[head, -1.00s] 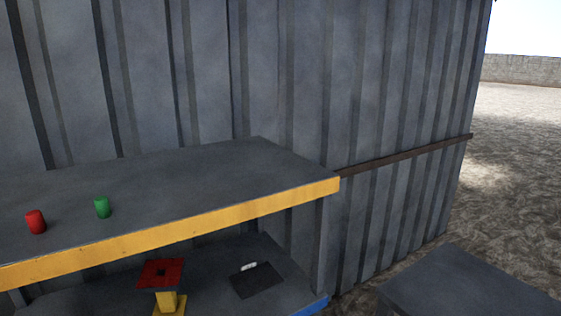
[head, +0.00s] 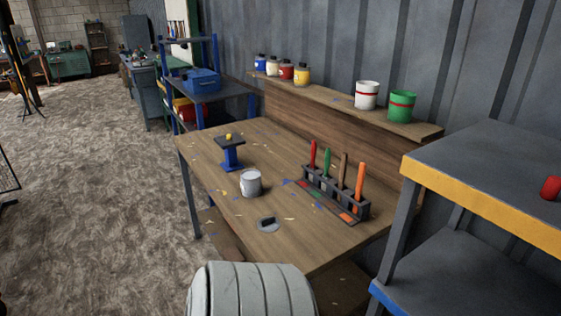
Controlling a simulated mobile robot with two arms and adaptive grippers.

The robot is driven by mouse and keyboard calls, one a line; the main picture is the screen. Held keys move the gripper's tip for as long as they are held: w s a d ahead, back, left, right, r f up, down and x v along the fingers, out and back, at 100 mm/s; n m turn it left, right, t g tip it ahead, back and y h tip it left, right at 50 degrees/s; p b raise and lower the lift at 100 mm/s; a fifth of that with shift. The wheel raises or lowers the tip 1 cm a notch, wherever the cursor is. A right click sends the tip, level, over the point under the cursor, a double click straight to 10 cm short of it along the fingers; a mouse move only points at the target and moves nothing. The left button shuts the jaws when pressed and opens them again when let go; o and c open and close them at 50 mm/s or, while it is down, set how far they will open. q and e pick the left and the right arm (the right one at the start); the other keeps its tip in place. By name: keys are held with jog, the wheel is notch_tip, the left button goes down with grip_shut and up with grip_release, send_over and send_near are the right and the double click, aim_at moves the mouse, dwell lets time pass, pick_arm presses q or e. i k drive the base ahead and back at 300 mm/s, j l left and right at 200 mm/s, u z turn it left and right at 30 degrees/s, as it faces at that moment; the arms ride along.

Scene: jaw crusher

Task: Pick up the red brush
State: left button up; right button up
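The red brush (head: 313,155) stands upright in a dark brush rack (head: 336,193) on a wooden, paint-spotted table (head: 285,243). It is the leftmost in the rack, beside a green brush (head: 327,163), a brown brush (head: 343,170) and an orange brush (head: 359,187). Only its handle shows clearly; its lower end is hidden in the rack. Neither of my grippers is in view.
A grey can (head: 251,183), a blue stand (head: 231,154) and a small grey item (head: 268,224) are on the table. Paint pots line the back shelf (head: 330,101). A yellow-edged bench (head: 485,205) stands close on the right. Open ground lies left.

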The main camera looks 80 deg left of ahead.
aim_at(313, 151)
jog(key=u, duration=2.3)
